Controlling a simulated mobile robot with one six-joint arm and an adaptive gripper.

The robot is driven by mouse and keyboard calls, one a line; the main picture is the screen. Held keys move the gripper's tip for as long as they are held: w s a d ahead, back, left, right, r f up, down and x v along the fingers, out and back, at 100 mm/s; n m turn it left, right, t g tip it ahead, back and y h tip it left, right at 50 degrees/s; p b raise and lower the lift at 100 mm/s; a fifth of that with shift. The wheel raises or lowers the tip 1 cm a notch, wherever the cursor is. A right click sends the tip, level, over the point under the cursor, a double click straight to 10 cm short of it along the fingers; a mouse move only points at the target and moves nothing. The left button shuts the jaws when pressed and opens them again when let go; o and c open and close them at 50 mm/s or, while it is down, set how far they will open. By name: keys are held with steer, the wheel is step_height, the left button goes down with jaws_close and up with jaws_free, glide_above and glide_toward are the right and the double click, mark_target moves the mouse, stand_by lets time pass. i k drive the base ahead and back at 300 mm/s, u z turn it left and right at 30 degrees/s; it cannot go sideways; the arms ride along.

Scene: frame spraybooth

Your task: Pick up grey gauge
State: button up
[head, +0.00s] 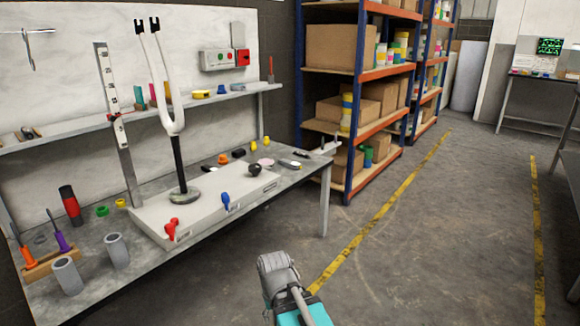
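A tall, narrow grey gauge-like bar (118,120) with dark marks along it stands tilted at the left of the workbench, its lower end near the bench top. It passes in front of the wall shelf, left of a white fork on a dark post (178,160). I cannot tell for certain that this bar is the grey gauge; a small grey and black item (290,164) also lies at the bench's right. Part of my own arm, grey and teal, shows at the bottom centre, well apart from the bench. My gripper's fingers do not show.
The workbench (100,262) carries a white base block (190,222) with red and blue clamps, grey cylinders (67,276) and a wooden tool holder (52,262). A shelving rack (352,125) with boxes stands behind right. The floor (400,240) right of the bench is clear.

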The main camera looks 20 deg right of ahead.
mark_target(288, 163)
steer(key=u, duration=1.3)
steer(key=i, duration=0.9)
steer(key=z, duration=1.85)
